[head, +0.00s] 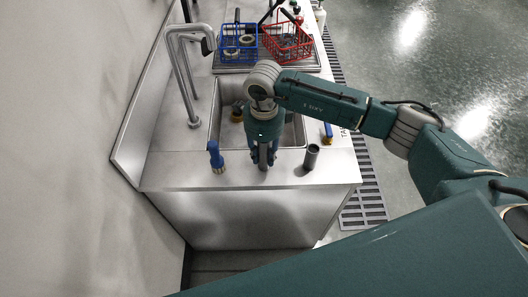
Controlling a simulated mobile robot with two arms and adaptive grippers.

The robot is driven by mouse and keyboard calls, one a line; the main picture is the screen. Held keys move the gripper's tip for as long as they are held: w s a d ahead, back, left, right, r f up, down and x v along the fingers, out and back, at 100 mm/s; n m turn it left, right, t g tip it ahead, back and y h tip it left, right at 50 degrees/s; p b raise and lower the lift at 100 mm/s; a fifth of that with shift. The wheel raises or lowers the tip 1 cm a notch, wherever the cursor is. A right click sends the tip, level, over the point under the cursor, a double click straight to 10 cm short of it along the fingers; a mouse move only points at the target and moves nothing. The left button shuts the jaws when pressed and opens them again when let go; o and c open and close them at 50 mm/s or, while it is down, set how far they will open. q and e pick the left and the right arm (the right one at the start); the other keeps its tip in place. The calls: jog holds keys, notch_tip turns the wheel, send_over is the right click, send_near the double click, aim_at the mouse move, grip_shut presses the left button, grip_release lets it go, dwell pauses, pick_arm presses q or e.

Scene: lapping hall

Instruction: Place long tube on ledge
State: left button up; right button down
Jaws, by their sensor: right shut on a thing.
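My right gripper (263,156) reaches down over the front strip of the steel sink counter. It is shut on a grey upright tube (263,161), whose lower end shows between the fingers. I cannot tell whether the tube touches the steel. A shorter-looking dark grey tube (311,157) stands upright to the right of the gripper. The flat steel ledge (170,175) runs along the front of the sink, under both tubes. My left gripper is not in view.
A blue-topped brush (215,158) stands left of the gripper. The sink basin (292,132) lies behind, with a tall tap (184,80) at its left. A blue basket (238,42) and a red basket (287,42) stand at the back. A blue-handled item (328,133) lies at the right edge.

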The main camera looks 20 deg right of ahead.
jog(key=shift+f, duration=0.2)
jog(key=shift+f+b, duration=0.25)
jog(key=shift+b, duration=0.1)
jog(key=c, duration=1.4)
grip_release()
jog(key=shift+r, duration=0.1)
jog(key=shift+o, duration=0.2)
jog(key=shift+r, duration=0.15)
jog(key=shift+r+p, duration=0.2)
jog(key=shift+p, duration=0.1)
notch_tip(320, 180, up, 11)
jog(key=b, duration=0.3)
jog(key=shift+w+f, duration=0.1)
jog(key=shift+f, duration=0.1)
jog(key=shift+r+b, duration=0.3)
jog(key=shift+r, duration=0.25)
